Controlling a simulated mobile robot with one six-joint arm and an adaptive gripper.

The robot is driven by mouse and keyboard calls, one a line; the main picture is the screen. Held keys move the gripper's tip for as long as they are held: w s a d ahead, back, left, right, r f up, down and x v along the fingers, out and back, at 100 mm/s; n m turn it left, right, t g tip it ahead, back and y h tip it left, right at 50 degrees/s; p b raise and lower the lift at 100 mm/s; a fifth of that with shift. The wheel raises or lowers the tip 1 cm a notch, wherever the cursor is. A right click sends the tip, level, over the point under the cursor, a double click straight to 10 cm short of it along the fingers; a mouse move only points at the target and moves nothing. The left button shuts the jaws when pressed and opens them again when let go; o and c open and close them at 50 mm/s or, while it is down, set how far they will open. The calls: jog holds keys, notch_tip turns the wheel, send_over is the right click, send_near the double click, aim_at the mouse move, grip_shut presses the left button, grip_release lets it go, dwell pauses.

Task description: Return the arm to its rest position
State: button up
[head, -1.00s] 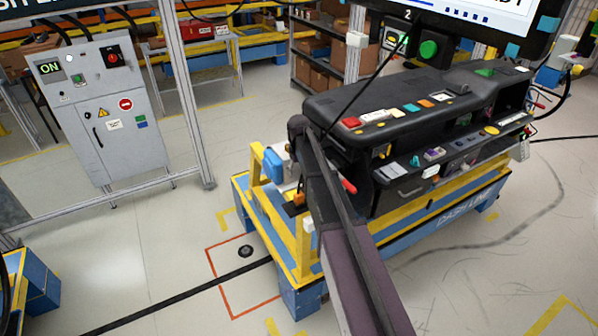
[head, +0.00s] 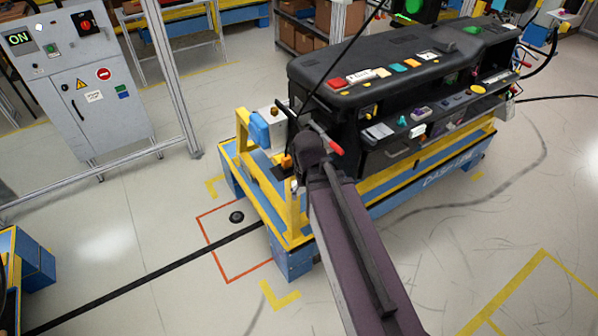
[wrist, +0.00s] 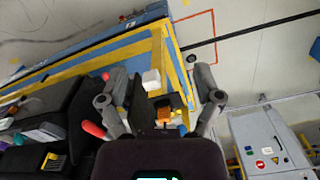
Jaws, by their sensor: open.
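My arm (head: 355,245) reaches up from the bottom of the head view toward the left end of the black dashboard module (head: 345,70). My gripper (wrist: 162,78) shows in the wrist view with its two grey fingers spread wide and nothing between them held. Behind the fingers lie the yellow and blue cart frame, a white block (wrist: 151,80) and a small orange part (wrist: 164,116). In the head view the gripper itself cannot be made out behind the arm.
The module rests on a yellow and blue cart (head: 292,225). A red-tipped handle (head: 335,147) stands close to my arm's far end. A grey control cabinet (head: 80,85) with an "ON" display is at left. Open floor lies right of the arm.

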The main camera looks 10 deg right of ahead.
jog(key=shift+s, duration=0.6)
jog(key=shift+f, duration=0.1)
notch_tip(320, 180, down, 5)
jog(key=b, duration=0.5)
